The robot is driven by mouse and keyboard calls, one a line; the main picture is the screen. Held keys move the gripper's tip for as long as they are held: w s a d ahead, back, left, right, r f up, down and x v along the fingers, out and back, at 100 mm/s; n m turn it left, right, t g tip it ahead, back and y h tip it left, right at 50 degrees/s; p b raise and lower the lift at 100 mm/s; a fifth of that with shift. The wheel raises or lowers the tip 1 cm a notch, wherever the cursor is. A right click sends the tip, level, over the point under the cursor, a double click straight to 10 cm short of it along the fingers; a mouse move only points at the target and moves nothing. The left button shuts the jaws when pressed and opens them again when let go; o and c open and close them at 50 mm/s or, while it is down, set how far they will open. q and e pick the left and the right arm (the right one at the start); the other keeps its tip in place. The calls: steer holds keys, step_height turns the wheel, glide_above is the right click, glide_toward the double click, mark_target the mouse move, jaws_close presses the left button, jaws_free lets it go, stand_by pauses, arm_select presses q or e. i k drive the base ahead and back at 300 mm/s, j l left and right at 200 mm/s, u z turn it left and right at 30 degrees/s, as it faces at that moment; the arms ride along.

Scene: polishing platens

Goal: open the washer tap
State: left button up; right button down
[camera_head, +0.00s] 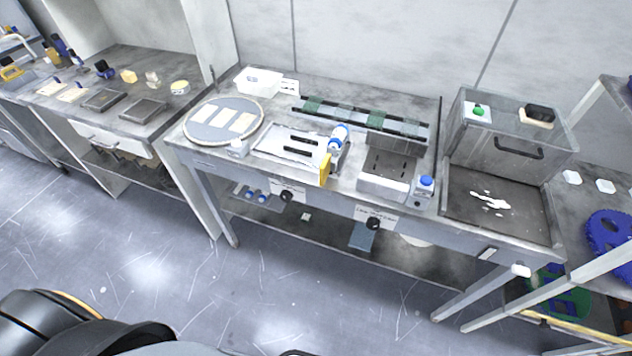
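Two dark round knobs sit on the front edge of the middle bench, each beside a pale label too small to read. The left knob (286,195) is below the white slotted plate. I cannot tell for sure which one is the washer tap, or whether either is turned on. No water is visible. Neither of my grippers is in view.
The middle bench (208,158) holds a round platen (222,121), a blue-capped bottle (338,137) and a small blue-capped container (425,186). Open floor (290,285) lies in front.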

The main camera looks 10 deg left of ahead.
mark_target(519, 267)
steer(key=z, duration=1.5)
